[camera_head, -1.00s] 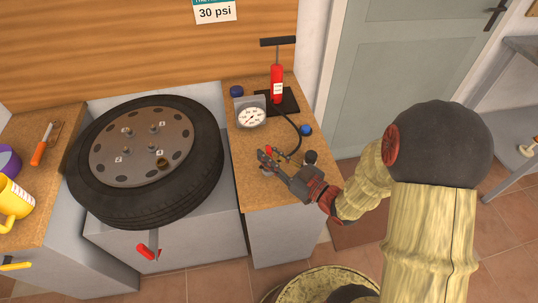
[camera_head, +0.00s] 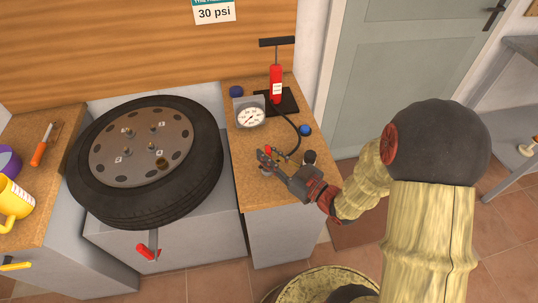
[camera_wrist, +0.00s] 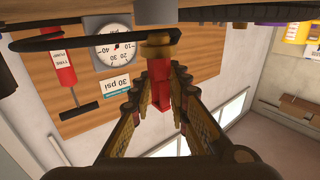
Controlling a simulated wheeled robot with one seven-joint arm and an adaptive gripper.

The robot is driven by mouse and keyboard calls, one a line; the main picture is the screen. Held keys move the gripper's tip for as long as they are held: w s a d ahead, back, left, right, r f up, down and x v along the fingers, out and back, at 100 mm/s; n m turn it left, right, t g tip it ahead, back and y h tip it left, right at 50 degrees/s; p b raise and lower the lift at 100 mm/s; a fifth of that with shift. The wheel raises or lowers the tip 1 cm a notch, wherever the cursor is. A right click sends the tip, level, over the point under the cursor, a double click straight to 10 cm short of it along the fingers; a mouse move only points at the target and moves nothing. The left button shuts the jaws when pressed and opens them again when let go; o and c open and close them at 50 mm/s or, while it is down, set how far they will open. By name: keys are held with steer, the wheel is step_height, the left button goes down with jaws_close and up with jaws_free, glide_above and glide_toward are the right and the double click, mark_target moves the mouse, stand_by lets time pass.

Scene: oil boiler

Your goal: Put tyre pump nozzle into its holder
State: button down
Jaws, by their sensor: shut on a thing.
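The tyre pump nozzle (camera_head: 268,150) is a small red piece with a brass end, on the black hose (camera_head: 298,139). In the wrist view the nozzle (camera_wrist: 159,86) sits between the fingers of my gripper (camera_wrist: 156,95), which is shut on it. In the head view my gripper (camera_head: 266,160) is low over the front of the right worktop. The red pump (camera_head: 276,84) stands upright at the back, on a black base with the hose running from it. I cannot clearly tell which piece is the holder.
A round gauge (camera_head: 251,117) stands left of the hose. A blue cap (camera_head: 236,91) and a blue knob (camera_head: 305,130) are on the right worktop (camera_head: 240,145). The large tyre (camera_head: 160,195) lies to the left. A screwdriver (camera_head: 40,150) and yellow mug (camera_head: 14,197) are farther left.

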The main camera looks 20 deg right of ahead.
steer(key=shift+w+f, duration=0.1)
steer(key=shift+f, duration=0.1)
stand_by(0.3)
steer(key=c, duration=1.6)
jaws_free()
steer(key=shift+c, duration=0.2)
steer(key=shift+s+d+f, duration=0.15)
steer(key=shift+s, duration=0.2)
steer(key=v, duration=0.9)
steer(key=shift+d+r, duration=0.15)
steer(key=shift+r, duration=0.15)
steer(key=shift+v, duration=1.15)
